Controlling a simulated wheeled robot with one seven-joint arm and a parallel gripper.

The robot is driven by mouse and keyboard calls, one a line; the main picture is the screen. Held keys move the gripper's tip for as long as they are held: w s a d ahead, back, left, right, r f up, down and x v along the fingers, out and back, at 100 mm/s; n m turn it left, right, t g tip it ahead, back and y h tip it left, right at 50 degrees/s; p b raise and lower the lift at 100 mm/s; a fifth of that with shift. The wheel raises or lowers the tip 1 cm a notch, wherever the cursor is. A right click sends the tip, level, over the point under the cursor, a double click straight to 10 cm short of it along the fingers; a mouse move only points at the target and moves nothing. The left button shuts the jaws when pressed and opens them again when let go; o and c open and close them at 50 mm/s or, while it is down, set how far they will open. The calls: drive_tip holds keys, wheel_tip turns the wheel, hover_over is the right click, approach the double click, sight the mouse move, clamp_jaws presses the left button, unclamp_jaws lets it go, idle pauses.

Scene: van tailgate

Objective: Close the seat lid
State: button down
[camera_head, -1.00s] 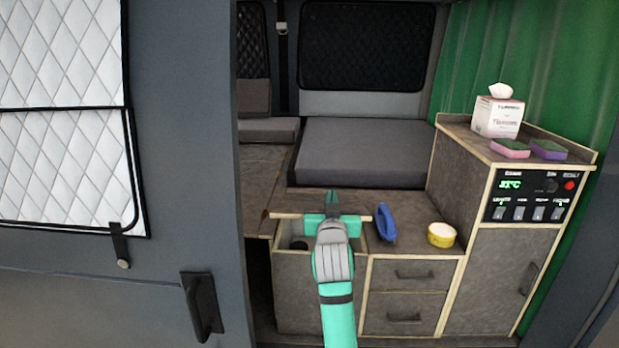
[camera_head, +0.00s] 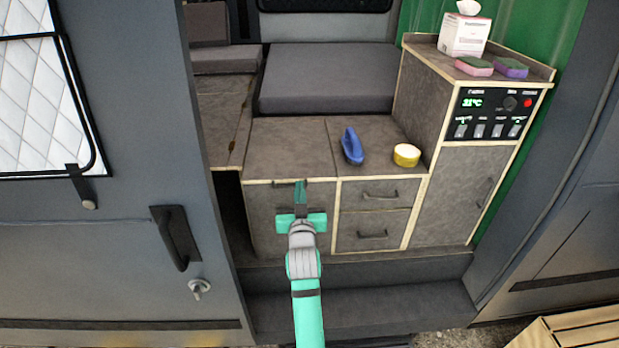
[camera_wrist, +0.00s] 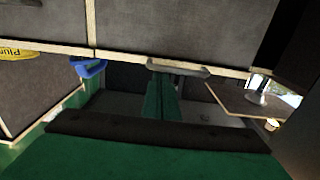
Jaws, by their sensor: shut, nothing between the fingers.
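The seat lid (camera_head: 285,148) lies flat and level with the worktop beside it, covering the box below in the head view. The box's front panel (camera_head: 262,215) is grey with a pale edge along its top. A dark handle (camera_head: 284,183) sits at the lid's front edge; it also shows in the wrist view (camera_wrist: 195,71). My gripper (camera_head: 301,188) is shut and empty, in front of the box just below the lid's front edge. In the wrist view my gripper (camera_wrist: 162,97) shows close to the handle; I cannot tell whether they touch.
A blue brush-like object (camera_head: 351,147) and a yellow tub (camera_head: 406,155) stand on the worktop right of the lid. Drawers (camera_head: 375,210) are below them. A taller cabinet (camera_head: 460,195) carries a tissue box (camera_head: 464,35) and two sponges. The door (camera_head: 110,230) bounds the left.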

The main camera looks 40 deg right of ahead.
drive_tip(key=shift+a+f, duration=0.15)
drive_tip(key=shift+f, duration=1.4)
wheel_tip(320, 180, up, 7)
drive_tip(key=s+a+f, duration=0.4)
drive_tip(key=s, duration=0.4)
drive_tip(key=shift+s+a+f, duration=0.15)
drive_tip(key=shift+a+f, duration=0.2)
drive_tip(key=shift+f, duration=0.05)
